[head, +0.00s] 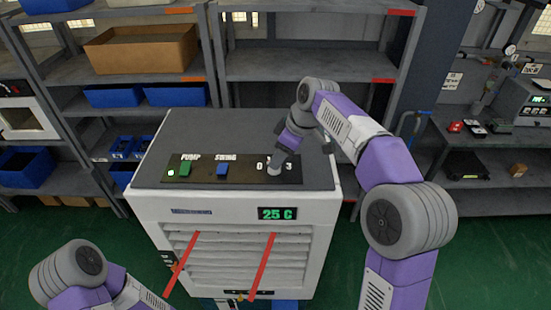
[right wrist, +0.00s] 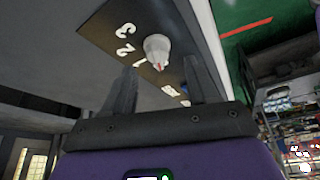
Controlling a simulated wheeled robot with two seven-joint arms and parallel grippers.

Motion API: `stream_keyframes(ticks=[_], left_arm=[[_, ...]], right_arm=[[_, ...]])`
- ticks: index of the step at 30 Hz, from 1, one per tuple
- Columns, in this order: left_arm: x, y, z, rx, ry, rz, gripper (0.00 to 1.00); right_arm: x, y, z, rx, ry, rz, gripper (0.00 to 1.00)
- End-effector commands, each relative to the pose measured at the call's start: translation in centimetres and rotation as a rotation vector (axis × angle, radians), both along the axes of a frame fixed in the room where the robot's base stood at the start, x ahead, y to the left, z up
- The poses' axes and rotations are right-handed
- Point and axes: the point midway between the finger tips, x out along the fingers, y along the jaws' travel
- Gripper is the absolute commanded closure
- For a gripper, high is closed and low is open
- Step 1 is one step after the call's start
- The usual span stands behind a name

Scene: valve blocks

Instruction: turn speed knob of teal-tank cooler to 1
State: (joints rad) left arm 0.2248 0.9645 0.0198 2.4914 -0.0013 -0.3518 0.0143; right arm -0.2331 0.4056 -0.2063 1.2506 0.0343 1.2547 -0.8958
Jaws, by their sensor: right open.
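The cooler (head: 230,215) is a white box with a dark grey top and a black control panel (head: 245,172). The panel carries a green PUMP switch (head: 184,168), a blue SWING switch (head: 222,170) and a numbered dial. In the right wrist view the speed knob (right wrist: 156,47) is pale, with a red mark on its lower end pointing away from the 3, toward the lower numerals. My right gripper (right wrist: 159,66) is open, its fingers on either side of the knob's line, with no clear contact. My left gripper is out of view.
A green display (head: 277,213) on the cooler front reads 25 C. Red strips hang over its louvres. Shelves (head: 310,65) with blue bins and a cardboard box stand behind. A workbench with instruments (head: 485,135) is at the right. Green floor is open on both sides.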

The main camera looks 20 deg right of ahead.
Motion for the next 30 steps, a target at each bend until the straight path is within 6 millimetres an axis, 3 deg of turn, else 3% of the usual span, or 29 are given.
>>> stream_keyframes(ticks=[7, 17, 28, 30], left_arm=[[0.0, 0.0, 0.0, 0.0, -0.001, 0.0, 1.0], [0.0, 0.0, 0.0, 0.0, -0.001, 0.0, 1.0], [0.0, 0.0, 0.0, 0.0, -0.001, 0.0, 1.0], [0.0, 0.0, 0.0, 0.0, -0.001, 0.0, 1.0]], right_arm=[[0.7, 1.0, -3.0, 0.001, 0.002, 0.0, 0.41], [0.9, 1.1, -3.4, 0.001, 0.0, -0.001, 0.41], [0.9, 1.1, -3.4, 0.0, 0.0, -0.001, 0.95], [0.9, 1.1, -3.4, 0.001, -0.001, -0.002, 0.95]])
